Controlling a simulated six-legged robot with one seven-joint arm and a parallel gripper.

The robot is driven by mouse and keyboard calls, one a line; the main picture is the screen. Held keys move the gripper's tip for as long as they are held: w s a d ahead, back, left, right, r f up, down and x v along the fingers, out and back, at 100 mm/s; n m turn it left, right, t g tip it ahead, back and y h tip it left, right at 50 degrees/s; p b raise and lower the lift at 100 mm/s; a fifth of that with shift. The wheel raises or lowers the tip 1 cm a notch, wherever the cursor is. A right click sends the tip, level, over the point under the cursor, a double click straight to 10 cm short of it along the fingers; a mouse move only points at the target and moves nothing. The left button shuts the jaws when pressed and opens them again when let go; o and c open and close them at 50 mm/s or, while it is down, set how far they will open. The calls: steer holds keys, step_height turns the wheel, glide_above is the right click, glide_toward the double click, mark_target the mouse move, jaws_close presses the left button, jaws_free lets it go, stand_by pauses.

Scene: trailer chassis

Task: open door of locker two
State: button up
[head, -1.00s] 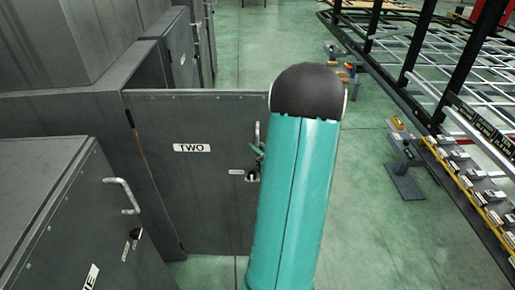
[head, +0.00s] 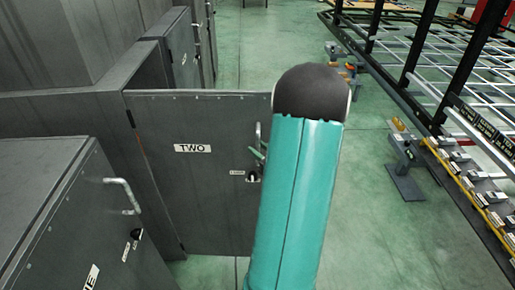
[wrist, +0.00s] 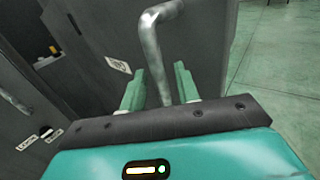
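The grey door of locker two (head: 210,200), labelled "TWO", stands swung out from the locker row in the head view. Its metal handle (wrist: 152,50) runs down between my gripper's fingers in the wrist view. My gripper (wrist: 160,82) has its two green fingers apart, one on each side of the handle, with small gaps visible. In the head view, the fingertips (head: 258,153) show beside the handle, and my arm hides the door's right edge. The dark locker interior shows at the left in the wrist view, with a small yellow item (wrist: 53,49) inside.
Locker one (head: 75,215), with its own handle, stands at near left. Another locker door (head: 182,50) is behind. A trailer chassis frame (head: 440,70) and small stands (head: 405,165) are at right. Green floor (head: 365,225) between is clear.

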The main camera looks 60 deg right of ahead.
steer(key=v, duration=1.2)
steer(key=shift+s, duration=0.35)
steer(key=w+a+r+n+g+y, duration=0.2)
steer(key=w+a+n+y, duration=0.2)
steer(key=a+n, duration=0.3)
steer(key=w+a+r+n+g+y, duration=0.25)
steer(key=w+a+n+y, duration=0.2)
steer(key=a, duration=0.45)
steer(key=w+a+r+n+g+y, duration=0.1)
steer(key=w+a+n+g+y, duration=0.3)
steer(key=a, duration=0.4)
steer(key=s+a+r+n+g+h, duration=0.1)
steer(key=s+a+r+n+h, duration=0.1)
steer(key=a+r+n+h, duration=0.2)
steer(key=s+a+r+n+g+h, duration=0.2)
steer(key=a+r+n+h, duration=0.2)
steer(key=a+n, duration=0.7)
steer(key=n, duration=0.8)
steer(key=shift+r, duration=0.3)
